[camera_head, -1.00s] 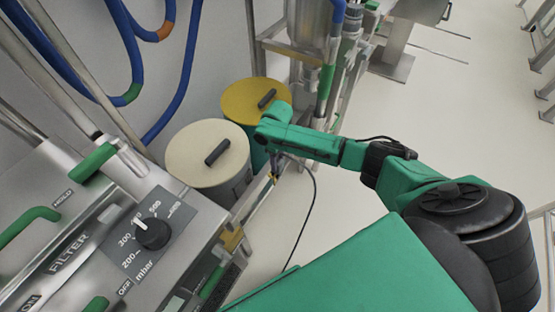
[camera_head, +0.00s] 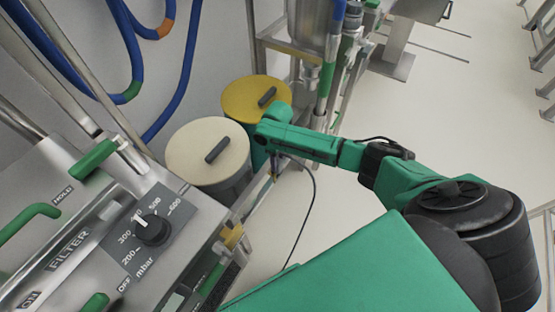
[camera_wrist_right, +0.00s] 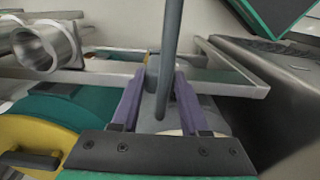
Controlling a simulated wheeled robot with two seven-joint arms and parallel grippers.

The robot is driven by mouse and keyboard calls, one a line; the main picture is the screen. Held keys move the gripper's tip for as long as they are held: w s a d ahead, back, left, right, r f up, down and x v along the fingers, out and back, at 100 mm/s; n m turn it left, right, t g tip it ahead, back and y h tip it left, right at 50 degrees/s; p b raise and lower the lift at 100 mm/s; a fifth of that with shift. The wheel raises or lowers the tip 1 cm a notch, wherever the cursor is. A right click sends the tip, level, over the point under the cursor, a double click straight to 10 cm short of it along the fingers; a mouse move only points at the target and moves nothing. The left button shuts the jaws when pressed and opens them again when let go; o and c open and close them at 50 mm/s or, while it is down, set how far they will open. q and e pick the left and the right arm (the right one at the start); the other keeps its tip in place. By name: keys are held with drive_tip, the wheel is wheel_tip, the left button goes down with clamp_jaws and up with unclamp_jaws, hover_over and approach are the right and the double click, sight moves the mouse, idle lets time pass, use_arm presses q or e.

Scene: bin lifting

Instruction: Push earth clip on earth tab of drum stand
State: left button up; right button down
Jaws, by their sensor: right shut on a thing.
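My right gripper (camera_head: 273,172) points down beside the drums in the head view, mostly hidden by its own arm. In the right wrist view its two purple fingers (camera_wrist_right: 157,104) are shut on a grey clip (camera_wrist_right: 153,76) with a thick grey cable rising from it. The cable (camera_head: 313,195) hangs from the gripper to the floor in the head view. The clip is close to a metal rail (camera_wrist_right: 225,88) of the stand; whether they touch I cannot tell. I cannot make out the earth tab. My left gripper is not in view.
A cream-lidded drum (camera_head: 190,140) and a yellow-lidded drum (camera_head: 245,98) stand left of my right gripper. A steel filter unit (camera_head: 75,185) with a knob and green handles fills the left foreground. Open floor (camera_head: 440,130) lies to the right.

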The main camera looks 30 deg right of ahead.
drive_tip(key=shift+c, duration=1.7)
unclamp_jaws()
drive_tip(key=shift+f, duration=0.1)
wheel_tip(320, 180, up, 14)
drive_tip(key=p, duration=0.1)
drive_tip(key=shift+r, duration=0.25)
